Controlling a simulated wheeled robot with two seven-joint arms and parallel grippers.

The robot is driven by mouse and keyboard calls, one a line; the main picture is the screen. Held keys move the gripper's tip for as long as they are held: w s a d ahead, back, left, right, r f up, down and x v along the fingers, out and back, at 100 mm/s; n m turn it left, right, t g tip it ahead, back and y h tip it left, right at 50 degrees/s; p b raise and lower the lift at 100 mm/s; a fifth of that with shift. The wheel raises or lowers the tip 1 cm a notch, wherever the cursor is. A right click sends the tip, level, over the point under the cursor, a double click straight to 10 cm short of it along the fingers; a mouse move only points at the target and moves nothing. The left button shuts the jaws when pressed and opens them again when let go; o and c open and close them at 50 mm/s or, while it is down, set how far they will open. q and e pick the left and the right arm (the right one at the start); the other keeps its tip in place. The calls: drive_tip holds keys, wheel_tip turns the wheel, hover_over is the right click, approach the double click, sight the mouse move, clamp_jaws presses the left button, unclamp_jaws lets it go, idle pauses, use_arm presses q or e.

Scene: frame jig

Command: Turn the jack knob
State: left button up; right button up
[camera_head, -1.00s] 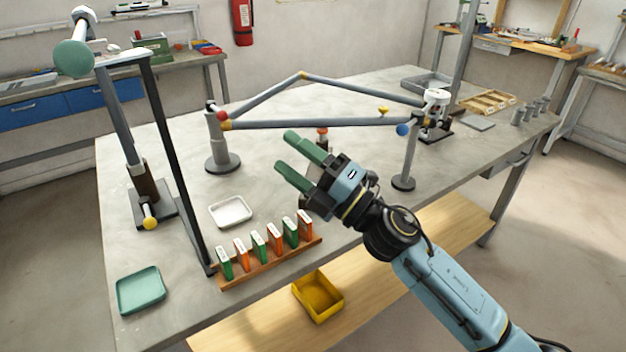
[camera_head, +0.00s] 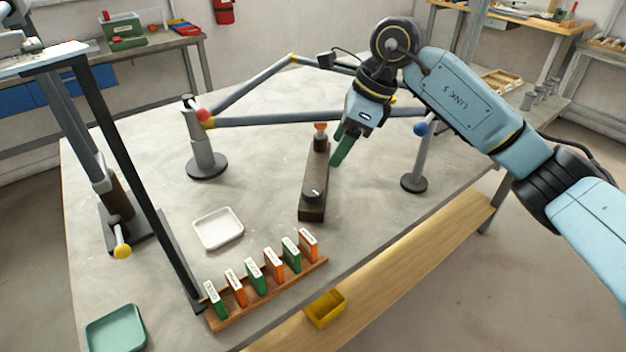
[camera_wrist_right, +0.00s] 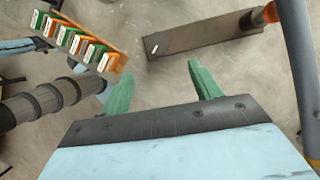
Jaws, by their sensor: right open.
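A long dark brown jack base (camera_head: 314,165) lies on the table under the grey tube frame. A round dark knob (camera_head: 312,193) with a white mark sits on its near end, and an orange-topped post (camera_head: 320,130) stands at its far end. The base also shows in the right wrist view (camera_wrist_right: 205,38), with the white mark at its left end. My right gripper (camera_head: 340,150) points down just right of the base's far half, apart from the knob. In the right wrist view its green fingers (camera_wrist_right: 163,85) are spread with nothing between them. My left gripper is not in view.
The tube frame (camera_head: 300,118) spans close behind my right gripper, on posts at both sides. A rack of green and orange blocks (camera_head: 265,295), a white tray (camera_head: 218,229) and a dark upright (camera_head: 130,170) stand left of the base. The table right of the knob is clear.

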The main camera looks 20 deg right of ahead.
sight(313, 189)
drive_tip(key=b+x, duration=0.1)
drive_tip(key=x, duration=1.1)
drive_tip(key=shift+s+a, duration=0.1)
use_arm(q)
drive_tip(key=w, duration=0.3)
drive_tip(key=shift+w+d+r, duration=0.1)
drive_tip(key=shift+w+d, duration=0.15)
use_arm(e)
drive_tip(key=c, duration=1)
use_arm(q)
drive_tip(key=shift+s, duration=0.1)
